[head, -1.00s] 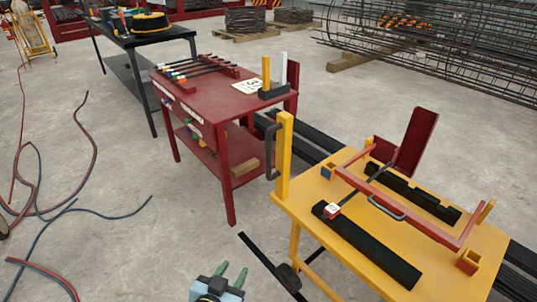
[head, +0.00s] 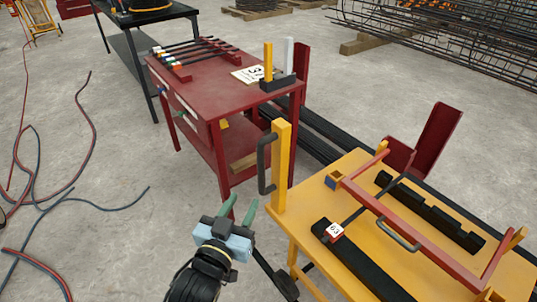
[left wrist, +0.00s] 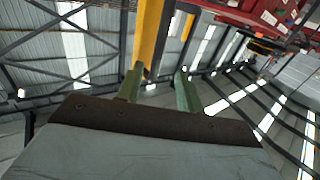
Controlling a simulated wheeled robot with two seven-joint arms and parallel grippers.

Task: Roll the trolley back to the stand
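A yellow wheeled-looking table (head: 300,215), likely the trolley, stands at right. A yellow post (head: 281,170) with a black handle (head: 264,165) rises at its left corner. Beside it, further back, is a red table (head: 205,92) with a lower shelf; I cannot tell for sure which one is the stand. My left gripper (head: 239,207) is open and empty, its green fingers pointing up, below and left of the handle and apart from it. In the left wrist view the gripper (left wrist: 160,85) shows parted fingers, with the yellow post (left wrist: 150,35) beyond them. My right gripper is out of view.
Red and blue hoses (head: 75,200) lie on the floor at left. A dark table (head: 130,60) stands behind at upper left. Long black bars (head: 320,140) lie behind the yellow table. A rebar cage (head: 440,40) is at upper right.

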